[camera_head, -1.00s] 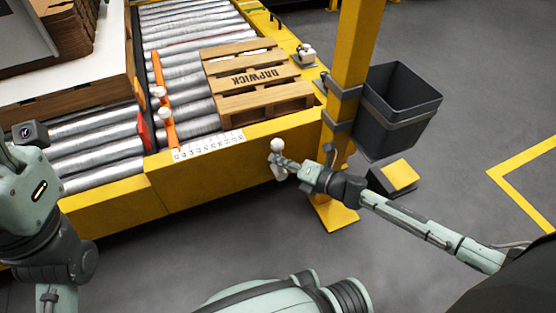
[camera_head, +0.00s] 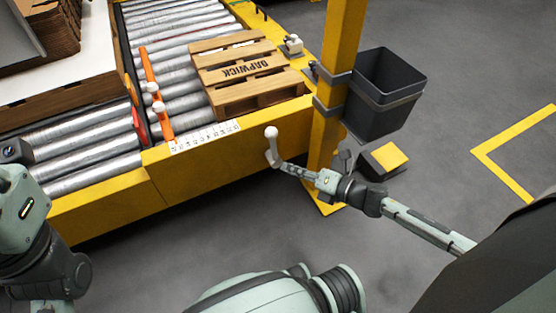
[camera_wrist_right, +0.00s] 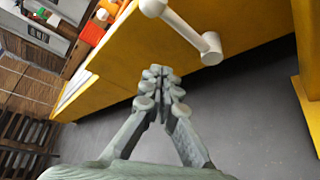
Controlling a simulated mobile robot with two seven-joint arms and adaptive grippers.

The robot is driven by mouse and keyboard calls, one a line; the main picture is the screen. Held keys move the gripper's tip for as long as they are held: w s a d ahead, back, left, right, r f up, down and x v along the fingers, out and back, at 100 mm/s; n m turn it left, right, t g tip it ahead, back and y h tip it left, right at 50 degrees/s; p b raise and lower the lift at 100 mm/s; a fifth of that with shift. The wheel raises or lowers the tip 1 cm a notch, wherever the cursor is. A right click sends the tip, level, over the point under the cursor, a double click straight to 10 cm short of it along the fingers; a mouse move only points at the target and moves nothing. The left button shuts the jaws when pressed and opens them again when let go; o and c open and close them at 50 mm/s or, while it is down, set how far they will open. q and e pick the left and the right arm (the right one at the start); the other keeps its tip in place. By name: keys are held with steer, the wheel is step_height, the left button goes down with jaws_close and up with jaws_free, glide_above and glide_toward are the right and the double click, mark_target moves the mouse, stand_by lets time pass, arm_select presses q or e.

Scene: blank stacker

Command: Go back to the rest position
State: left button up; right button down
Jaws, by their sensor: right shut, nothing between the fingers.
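My right gripper (camera_head: 292,170) is in front of the yellow conveyor side, left of the yellow post's foot. In the right wrist view its two fingers (camera_wrist_right: 157,74) meet at the tips, with nothing between them. A white lever with a round knob (camera_head: 271,133) stands out from the conveyor side just past the fingertips. In the wrist view the lever (camera_wrist_right: 187,33) lies beyond and above the fingertips, with a small gap in the picture. Part of my left arm shows at the left edge; its gripper fingers are not visible.
A wooden pallet (camera_head: 252,72) lies on the roller conveyor (camera_head: 75,148). The yellow post (camera_head: 335,75) carries a dark bin (camera_head: 383,100) and stands close to my right wrist. A yellow-topped block (camera_head: 385,157) is on the floor behind the wrist. Grey floor (camera_head: 460,75) is clear at right.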

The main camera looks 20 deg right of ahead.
steer(key=shift+s+d, duration=0.15)
steer(key=shift+s, duration=0.1)
stand_by(0.4)
